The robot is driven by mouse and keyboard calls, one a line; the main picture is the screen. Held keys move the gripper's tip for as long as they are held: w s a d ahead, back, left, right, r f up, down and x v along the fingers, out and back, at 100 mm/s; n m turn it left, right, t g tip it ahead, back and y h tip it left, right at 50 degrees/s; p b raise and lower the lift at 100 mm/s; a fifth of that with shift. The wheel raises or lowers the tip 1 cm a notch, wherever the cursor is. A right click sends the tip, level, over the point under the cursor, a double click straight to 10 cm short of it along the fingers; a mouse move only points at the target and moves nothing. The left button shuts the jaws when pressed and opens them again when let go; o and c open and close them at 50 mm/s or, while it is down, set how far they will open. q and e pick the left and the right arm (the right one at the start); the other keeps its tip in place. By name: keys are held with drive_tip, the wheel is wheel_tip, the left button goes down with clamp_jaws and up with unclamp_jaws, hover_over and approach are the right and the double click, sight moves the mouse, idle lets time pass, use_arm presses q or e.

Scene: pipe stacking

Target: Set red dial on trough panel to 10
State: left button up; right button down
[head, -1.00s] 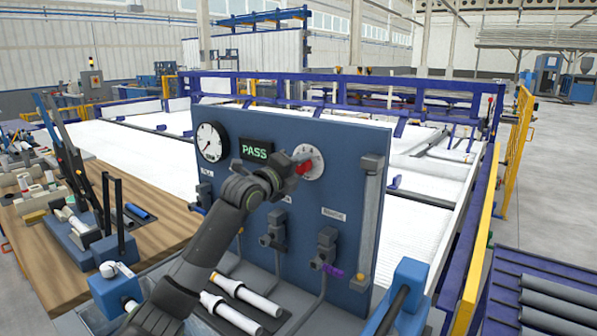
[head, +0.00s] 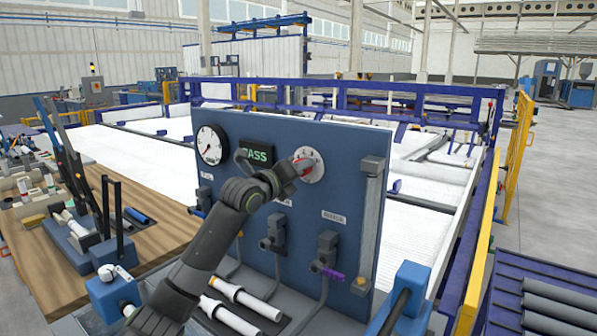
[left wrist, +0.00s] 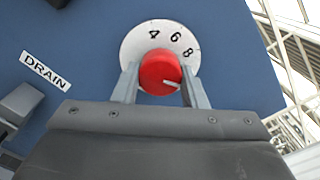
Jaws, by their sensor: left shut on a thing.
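The red dial (left wrist: 158,70) sits on a white scale plate (left wrist: 137,42) on the blue trough panel (head: 330,255). In the left wrist view the numbers 4, 6 and 8 show on the plate. The dial's white pointer line slants right and down, past the 8. The mark it points towards is hidden by a finger. My left gripper (left wrist: 160,84) is shut on the dial, one finger on each side. In the head view my left gripper (head: 296,167) reaches the scale plate (head: 314,172) and mostly covers the dial. My right gripper is not in view.
A round gauge (head: 209,145) and a green-lettered display (head: 257,154), partly covered by my gripper, sit left of the dial. Valves (head: 327,245) are lower on the panel; a clear vertical tube (head: 368,215) is at its right edge. White pipes (head: 245,300) lie in front.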

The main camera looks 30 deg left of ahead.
use_arm(q)
drive_tip(key=shift+f, duration=0.15)
drive_tip(key=o, duration=1)
drive_tip(key=shift+c, duration=0.2)
drive_tip(key=s+a+b, duration=0.2)
drive_tip(key=s+b, duration=0.2)
drive_tip(key=s, duration=1.3)
drive_tip(key=shift+a+b, duration=0.2)
drive_tip(key=shift+b, duration=0.15)
drive_tip(key=shift+s, duration=0.1)
drive_tip(key=shift+r, duration=0.2)
